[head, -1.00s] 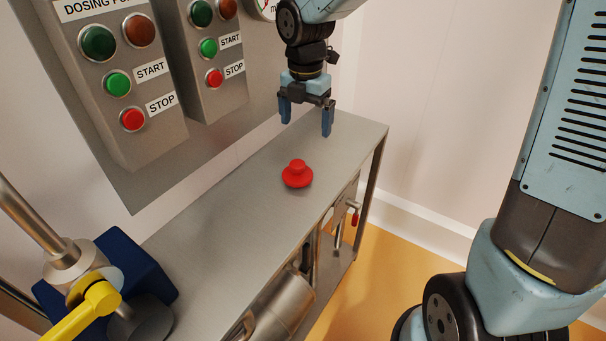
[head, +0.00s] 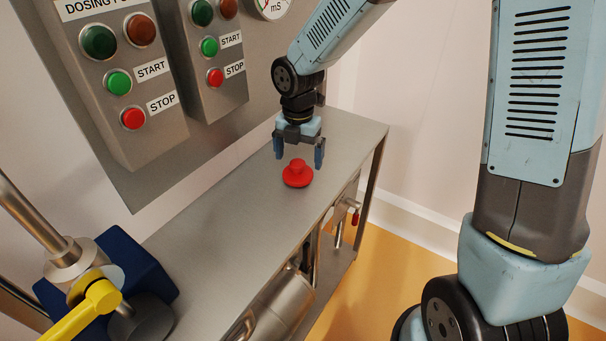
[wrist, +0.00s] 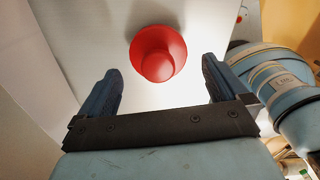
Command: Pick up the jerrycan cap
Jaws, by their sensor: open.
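The red jerrycan cap (head: 297,174) sits on the steel bench top, with a wide round base and a narrower knob upward. It also shows in the wrist view (wrist: 158,54), just beyond the fingertips and roughly centred between them. My gripper (head: 299,158) is open and empty. In the head view it is close above and just behind the cap, pointing down, with its blue fingers to either side. In the wrist view my gripper (wrist: 162,82) shows both fingers apart with nothing between them.
The steel bench (head: 215,215) is bare around the cap. Control boxes with buttons (head: 130,85) are on the panel behind. A blue block with a yellow-handled valve (head: 100,295) stands at the near left. A steel cylinder (head: 275,310) is below the bench's front edge.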

